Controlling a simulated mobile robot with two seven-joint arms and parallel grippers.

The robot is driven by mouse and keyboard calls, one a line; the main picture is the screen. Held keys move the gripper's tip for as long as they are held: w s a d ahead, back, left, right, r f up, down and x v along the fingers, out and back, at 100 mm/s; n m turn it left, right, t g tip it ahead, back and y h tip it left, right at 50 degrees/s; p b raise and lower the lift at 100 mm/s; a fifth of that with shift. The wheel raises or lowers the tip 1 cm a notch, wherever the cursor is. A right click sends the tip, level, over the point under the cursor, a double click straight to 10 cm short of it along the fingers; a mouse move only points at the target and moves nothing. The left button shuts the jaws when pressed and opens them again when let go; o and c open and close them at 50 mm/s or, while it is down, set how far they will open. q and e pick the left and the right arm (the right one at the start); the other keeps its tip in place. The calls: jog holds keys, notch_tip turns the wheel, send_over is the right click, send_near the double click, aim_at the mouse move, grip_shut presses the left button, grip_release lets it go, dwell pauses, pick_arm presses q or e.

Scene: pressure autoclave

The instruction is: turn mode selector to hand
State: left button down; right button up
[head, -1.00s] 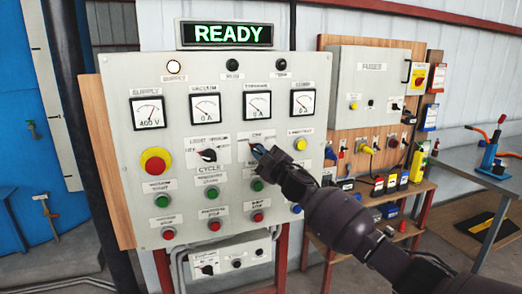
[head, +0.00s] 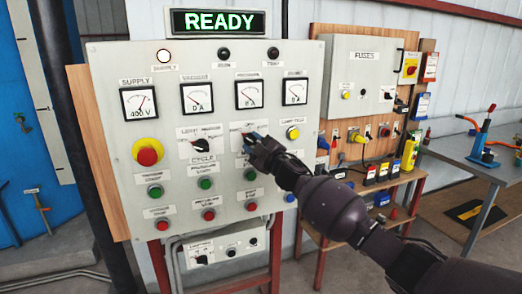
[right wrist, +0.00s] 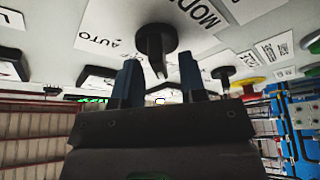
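The mode selector (right wrist: 157,40) is a black round knob with a narrow grip bar on the grey control panel (head: 110,75). In the right wrist view its plate shows "MODE" and "AUTO" lettering. My right gripper (right wrist: 158,68) is open, its two blue-grey fingers apart. The knob's grip bar shows between the fingertips; I cannot tell whether they touch it. In the head view my right gripper (head: 253,139) is at the panel and hides most of the selector. My left gripper is not in view.
Left of the gripper is another black selector (head: 200,146). Around it are a yellow button (head: 293,132), green buttons (head: 205,183) and a red emergency stop (head: 148,152). A lit READY sign (head: 218,22) tops the panel. A fuse box (head: 360,75) stands right.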

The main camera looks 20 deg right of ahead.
jog(key=b+v, duration=0.1)
jog(key=v, duration=0.9)
jog(key=shift+s, duration=0.35)
jog(key=shift+d, duration=0.1)
jog(key=s+a+f+m+g+h, duration=0.15)
jog(key=s+f+m, duration=0.25)
jog(key=s+f, duration=0.55)
jog(key=s+f+m+g+h, duration=0.2)
jog(key=s+f+m+h, duration=0.3)
jog(key=f, duration=0.8)
jog(key=s+d+f+m+g, duration=0.1)
jog(key=s+f+m+g, duration=0.1)
jog(key=s+f, duration=0.6)
jog(key=s+d+f+m+g, duration=0.1)
jog(key=s+f+m+g, duration=0.1)
jog(key=s+f, duration=0.6)
jog(key=s+h, duration=0.1)
jog(key=s, duration=0.6)
jog(key=shift+s+d+f+m, duration=0.2)
jog(key=shift+d+f+m, duration=0.1)
jog(key=shift+g, duration=0.25)
